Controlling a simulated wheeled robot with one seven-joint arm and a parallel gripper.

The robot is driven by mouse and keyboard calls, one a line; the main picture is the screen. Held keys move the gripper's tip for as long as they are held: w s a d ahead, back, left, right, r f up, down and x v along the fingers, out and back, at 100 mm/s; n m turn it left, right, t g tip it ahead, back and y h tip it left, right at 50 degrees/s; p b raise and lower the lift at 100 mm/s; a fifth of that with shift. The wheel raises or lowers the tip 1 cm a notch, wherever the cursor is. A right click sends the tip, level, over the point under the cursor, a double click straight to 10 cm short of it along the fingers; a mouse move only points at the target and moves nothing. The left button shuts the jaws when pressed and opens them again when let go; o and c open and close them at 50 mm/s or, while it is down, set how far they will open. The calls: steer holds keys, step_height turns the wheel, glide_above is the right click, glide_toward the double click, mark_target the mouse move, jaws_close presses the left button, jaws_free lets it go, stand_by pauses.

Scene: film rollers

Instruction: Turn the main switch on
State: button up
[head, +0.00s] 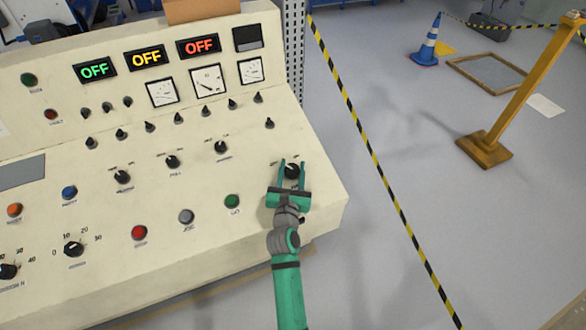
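The control panel (60,190) is a cream sloped console on the left with knobs, buttons and meters. A black rotary knob (291,170) sits near its right edge; its label is hidden or too small to read, so I cannot tell for sure that it is the main switch. My green gripper (292,165) is open, with one finger on each side of this knob. I cannot tell whether the fingers touch it. Three displays at the top, green (95,70), yellow (147,57) and red (198,47), all read OFF.
Other black knobs, such as one (221,147) to the left, and coloured buttons like the green one (232,201) and red one (139,232) lie nearby. A yellow post (520,90) and a blue cone (428,45) stand on the open floor at right.

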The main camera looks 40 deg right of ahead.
steer(key=shift+a+m+h, duration=0.15)
steer(key=shift+m+h, duration=0.15)
steer(key=shift+s+g, duration=0.1)
steer(key=shift+g, duration=0.4)
steer(key=shift+m+g+h, duration=0.9)
steer(key=shift+m+g, duration=0.3)
steer(key=shift+m, duration=0.1)
steer(key=m+g+h, duration=0.1)
steer(key=m+g, duration=0.1)
steer(key=m+g+h, duration=0.1)
steer(key=m+g, duration=0.1)
steer(key=g, duration=0.1)
steer(key=shift+r+m+g, duration=0.15)
steer(key=shift+m+g, duration=0.15)
steer(key=m+g, duration=0.3)
steer(key=shift+g, duration=0.4)
steer(key=shift+s+m+g+y, duration=0.1)
steer(key=shift+m+g+y, duration=0.35)
steer(key=shift+m+g, duration=0.8)
steer(key=shift+m+g+y, duration=0.45)
steer(key=shift+m+g, duration=0.4)
steer(key=shift+g, duration=0.7)
